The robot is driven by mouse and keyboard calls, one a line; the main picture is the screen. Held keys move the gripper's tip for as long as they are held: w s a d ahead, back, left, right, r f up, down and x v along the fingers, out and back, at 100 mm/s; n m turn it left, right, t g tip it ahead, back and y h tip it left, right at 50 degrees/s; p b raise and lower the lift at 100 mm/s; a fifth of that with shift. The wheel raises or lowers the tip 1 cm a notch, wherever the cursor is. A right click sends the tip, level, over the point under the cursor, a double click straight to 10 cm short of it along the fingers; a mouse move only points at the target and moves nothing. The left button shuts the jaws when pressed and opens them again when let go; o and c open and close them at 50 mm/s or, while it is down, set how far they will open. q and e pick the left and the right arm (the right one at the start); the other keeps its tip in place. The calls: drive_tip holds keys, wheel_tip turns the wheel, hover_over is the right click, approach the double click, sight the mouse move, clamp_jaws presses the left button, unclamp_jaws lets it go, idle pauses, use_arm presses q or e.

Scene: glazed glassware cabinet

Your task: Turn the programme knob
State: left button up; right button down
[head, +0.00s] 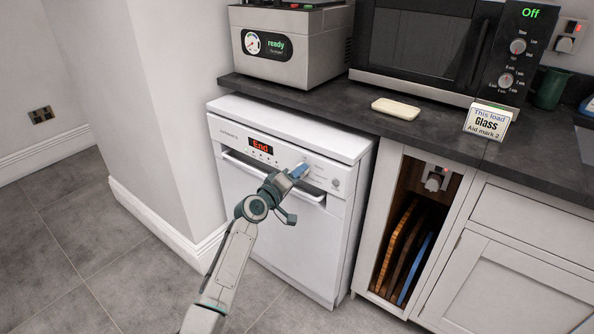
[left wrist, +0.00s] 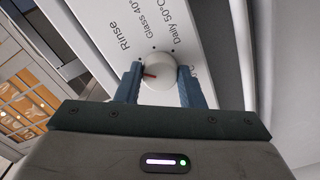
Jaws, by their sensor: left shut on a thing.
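The programme knob (left wrist: 160,70) is round and white with a red pointer mark. In the left wrist view the mark points to the left of the picture, towards one finger. My left gripper (left wrist: 158,86) is shut on the knob, with a blue finger on each side. In the head view the gripper (head: 300,171) is at the front panel of the white dishwasher (head: 285,240) and hides the knob. The dishwasher display (head: 261,146) reads "End". My right gripper is not in view.
A card (head: 487,121) on the dark worktop (head: 330,105) reads "This load Glass Aid mark 2". A pale bar (head: 396,109) lies beside it. The dishwasher handle (head: 245,165) is below the display. Several boards stand in the open niche at right. The floor at left is clear.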

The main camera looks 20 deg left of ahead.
use_arm(q)
drive_tip(key=shift+n+p, duration=1.85)
drive_tip(key=shift+n, duration=2.25)
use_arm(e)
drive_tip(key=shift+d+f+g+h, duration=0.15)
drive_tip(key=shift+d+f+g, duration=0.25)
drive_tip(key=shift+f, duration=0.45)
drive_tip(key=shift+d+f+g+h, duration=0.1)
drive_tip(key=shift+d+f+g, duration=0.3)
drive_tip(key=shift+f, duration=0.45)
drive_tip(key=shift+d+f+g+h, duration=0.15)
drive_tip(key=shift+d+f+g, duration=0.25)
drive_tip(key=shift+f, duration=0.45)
use_arm(q)
drive_tip(key=o, duration=1)
